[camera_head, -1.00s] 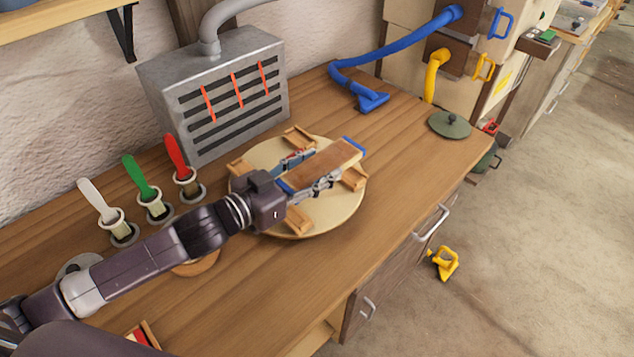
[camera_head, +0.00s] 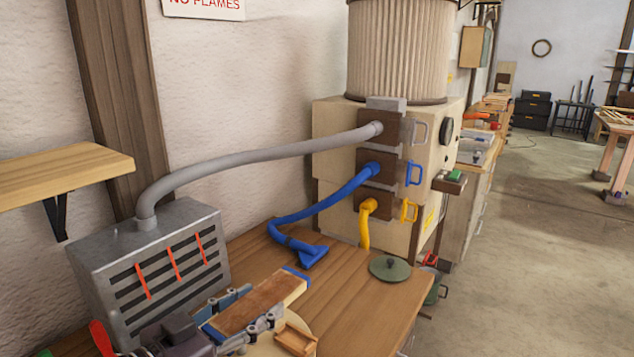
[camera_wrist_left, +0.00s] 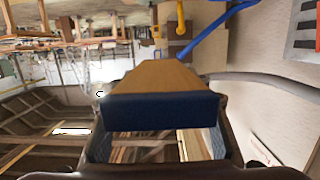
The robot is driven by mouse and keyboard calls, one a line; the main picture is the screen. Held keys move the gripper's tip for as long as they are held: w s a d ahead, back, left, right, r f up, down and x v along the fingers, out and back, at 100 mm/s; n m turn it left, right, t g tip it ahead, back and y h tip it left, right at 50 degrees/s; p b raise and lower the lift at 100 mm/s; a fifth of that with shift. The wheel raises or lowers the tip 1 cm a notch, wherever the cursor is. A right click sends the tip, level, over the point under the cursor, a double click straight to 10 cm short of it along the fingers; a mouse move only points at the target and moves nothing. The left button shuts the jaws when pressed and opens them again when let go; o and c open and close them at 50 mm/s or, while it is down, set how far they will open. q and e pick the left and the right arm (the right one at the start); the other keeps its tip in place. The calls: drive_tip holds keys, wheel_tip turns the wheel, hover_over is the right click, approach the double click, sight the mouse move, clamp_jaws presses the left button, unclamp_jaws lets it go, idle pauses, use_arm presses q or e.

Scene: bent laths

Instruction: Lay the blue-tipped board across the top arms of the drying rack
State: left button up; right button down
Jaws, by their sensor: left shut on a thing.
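The blue-tipped board (camera_head: 272,296) is a flat brown lath with blue ends, seen low in the head view. My left gripper (camera_head: 262,304) is shut on it, with fingers along its two long sides near the closer end. In the left wrist view, the board (camera_wrist_left: 160,77) points away from the gripper, its near blue end (camera_wrist_left: 160,110) facing the camera. I cannot tell whether the board touches the round wooden disc under it. I cannot surely make out the drying rack; a dark frame with upright posts (camera_head: 574,117) stands far back right. My right gripper is out of view.
A grey vented box (camera_head: 150,275) stands left of the board on the wooden bench (camera_head: 350,300). A blue hose (camera_head: 300,225), a yellow hose (camera_head: 365,225) and a green lid (camera_head: 390,268) lie beyond. A wooden bracket (camera_head: 296,338) sits beside the board. Open floor (camera_head: 540,260) lies right.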

use_arm(q)
drive_tip(key=s+a+f, duration=0.3)
drive_tip(key=s+f, duration=0.1)
drive_tip(key=s, duration=0.2)
drive_tip(key=s+a+f+n+t+y, duration=0.1)
drive_tip(key=s+a+f, duration=0.3)
drive_tip(key=s, duration=0.1)
drive_tip(key=shift+s+a+y, duration=0.2)
drive_tip(key=shift+s+y, duration=0.1)
drive_tip(key=shift+s, duration=0.05)
